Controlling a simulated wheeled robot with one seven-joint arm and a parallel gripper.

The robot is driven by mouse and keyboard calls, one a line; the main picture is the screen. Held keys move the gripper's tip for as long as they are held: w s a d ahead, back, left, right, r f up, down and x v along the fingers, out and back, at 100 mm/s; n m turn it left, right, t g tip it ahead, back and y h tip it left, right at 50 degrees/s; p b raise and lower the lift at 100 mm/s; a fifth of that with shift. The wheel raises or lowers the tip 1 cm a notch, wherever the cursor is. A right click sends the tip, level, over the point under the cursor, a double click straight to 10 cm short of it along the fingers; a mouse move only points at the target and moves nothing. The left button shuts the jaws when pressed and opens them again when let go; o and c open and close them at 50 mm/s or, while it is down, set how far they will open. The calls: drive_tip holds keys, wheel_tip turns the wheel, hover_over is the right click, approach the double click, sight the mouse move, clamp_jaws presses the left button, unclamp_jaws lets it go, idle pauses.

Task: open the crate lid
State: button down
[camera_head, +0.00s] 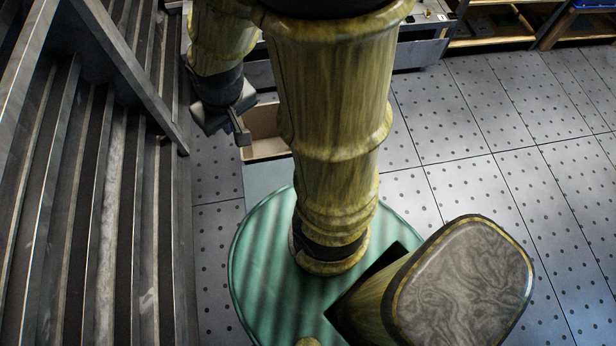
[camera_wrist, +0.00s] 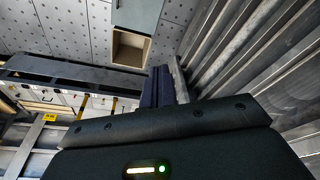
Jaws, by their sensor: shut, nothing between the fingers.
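The crate (camera_head: 262,146) stands on the floor behind my arm in the head view, with its tan inside showing. It also shows at the top of the wrist view (camera_wrist: 129,50), open on the visible part and empty there. A flat grey-green panel, which looks like the lid (camera_head: 264,178), adjoins the opening on the near side; it shows in the wrist view too (camera_wrist: 138,13). My arm hides part of both. My gripper (camera_head: 241,133) is shut and empty, at the crate's left in the head view. In the wrist view its dark fingers (camera_wrist: 157,88) are together, apart from the crate.
A ribbed metal wall or shutter (camera_head: 100,200) with a slanting rail runs close along the left. A long dark bench (camera_head: 420,53) stands behind the crate. Wooden shelves (camera_head: 490,40) stand at the back right. The dotted tile floor (camera_head: 480,120) is clear on the right.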

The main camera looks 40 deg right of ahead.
drive_tip(key=d+f+m+y+b, duration=0.2)
drive_tip(key=d+f+m+b, duration=0.6)
drive_tip(key=f+b, duration=0.5)
drive_tip(key=s+d+f+m+y+b, duration=0.1)
drive_tip(key=d+f+m+b, duration=0.7)
drive_tip(key=f, duration=1.8)
drive_tip(key=d+f+m+t+y+b, duration=0.1)
drive_tip(key=d+f+m+y+b, duration=0.2)
drive_tip(key=d+f+m+b, duration=0.5)
drive_tip(key=d+f+b, duration=0.3)
drive_tip(key=f+b, duration=0.7)
drive_tip(key=f, duration=0.2)
drive_tip(key=shift+s+d, duration=0.3)
drive_tip(key=shift+d, duration=0.1)
drive_tip(key=b+x, duration=0.5)
drive_tip(key=x, duration=0.4)
drive_tip(key=shift+r, duration=0.1)
drive_tip(key=shift+w+a+f, duration=0.2)
drive_tip(key=shift+a+f, duration=0.25)
drive_tip(key=shift+r, duration=0.2)
